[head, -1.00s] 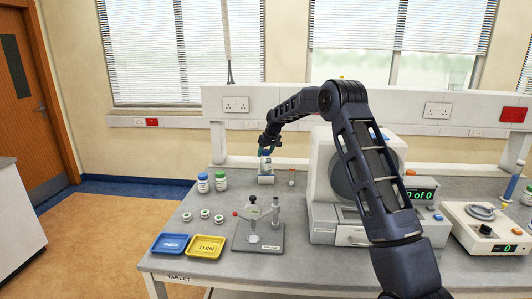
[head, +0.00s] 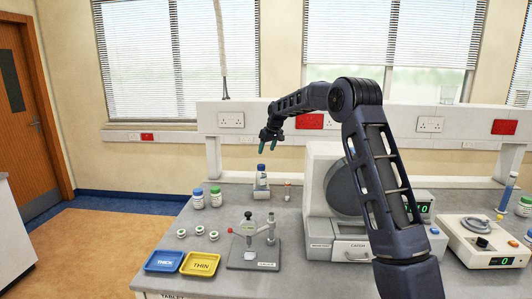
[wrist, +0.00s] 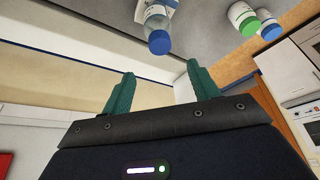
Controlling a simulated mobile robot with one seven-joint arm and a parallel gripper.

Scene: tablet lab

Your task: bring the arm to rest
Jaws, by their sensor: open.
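My gripper (head: 271,137) is in the air above the back of the bench, its green fingertips pointing down. It also shows in the wrist view (wrist: 158,90), with the two green fingers apart and nothing between them. A clear bottle with a blue cap (head: 261,183) stands upright on the bench below my gripper, apart from it. The same bottle (wrist: 158,30) shows beyond the fingers in the wrist view.
A white machine (head: 322,190) stands right of the bottle. Blue-capped (head: 198,199) and green-capped (head: 216,197) bottles stand left. A gauge stand (head: 252,250), a blue tray (head: 164,262) and a yellow tray (head: 200,264) are in front. A scale (head: 482,240) is at right.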

